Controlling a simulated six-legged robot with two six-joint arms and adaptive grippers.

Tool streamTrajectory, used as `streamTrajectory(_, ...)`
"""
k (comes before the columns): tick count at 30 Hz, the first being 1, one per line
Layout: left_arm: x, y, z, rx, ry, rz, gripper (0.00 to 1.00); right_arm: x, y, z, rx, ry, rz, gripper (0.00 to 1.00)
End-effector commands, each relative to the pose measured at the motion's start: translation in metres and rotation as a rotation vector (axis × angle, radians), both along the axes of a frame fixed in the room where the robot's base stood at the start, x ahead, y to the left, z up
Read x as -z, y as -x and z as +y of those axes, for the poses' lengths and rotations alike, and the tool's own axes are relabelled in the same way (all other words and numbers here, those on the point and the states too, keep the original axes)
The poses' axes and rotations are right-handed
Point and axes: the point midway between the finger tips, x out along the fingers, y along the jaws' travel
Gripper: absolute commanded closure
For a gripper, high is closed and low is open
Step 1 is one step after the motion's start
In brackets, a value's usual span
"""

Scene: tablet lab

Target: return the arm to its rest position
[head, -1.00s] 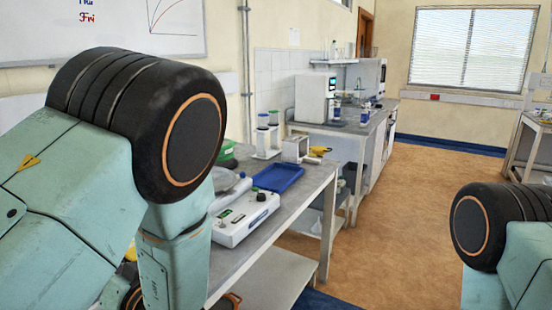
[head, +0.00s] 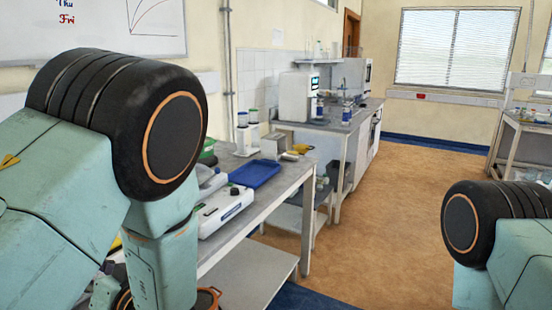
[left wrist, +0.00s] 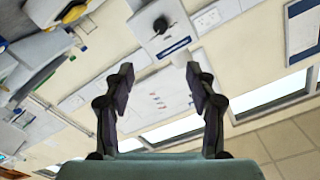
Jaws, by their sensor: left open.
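My left gripper (left wrist: 160,85) shows in the left wrist view with its two dark fingers spread apart and nothing between them. Behind it are a wall, a whiteboard and windows, tilted in the picture. In the head view my left arm is folded at the left, and its gripper is out of sight. My right arm shows at the lower right, and its gripper is out of sight too.
A grey bench (head: 262,207) stands beside my left arm, with a white instrument (head: 222,210), a blue tray (head: 254,174) and bottles on it. A farther bench holds a white machine (head: 296,97). The brown floor (head: 385,215) is open in the middle and right.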

Motion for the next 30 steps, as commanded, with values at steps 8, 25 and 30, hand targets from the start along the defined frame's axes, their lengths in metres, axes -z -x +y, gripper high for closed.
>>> streamTrajectory(8, 0.025, -0.018, -0.010, 0.118, 0.140, -0.015, 0.44, 0.000, 0.000, 0.000, 0.000, 0.000, 0.001, 0.60)
streamTrajectory(25, 0.243, 0.057, -0.080, 0.455, 0.712, 0.496, 0.44, 0.043, 0.000, 0.000, 0.000, 0.000, 0.001, 0.60)
streamTrajectory(30, 0.318, 0.137, -0.106, 0.479, 0.916, 0.741, 0.44, 0.068, 0.000, 0.000, 0.000, 0.000, 0.001, 0.60)
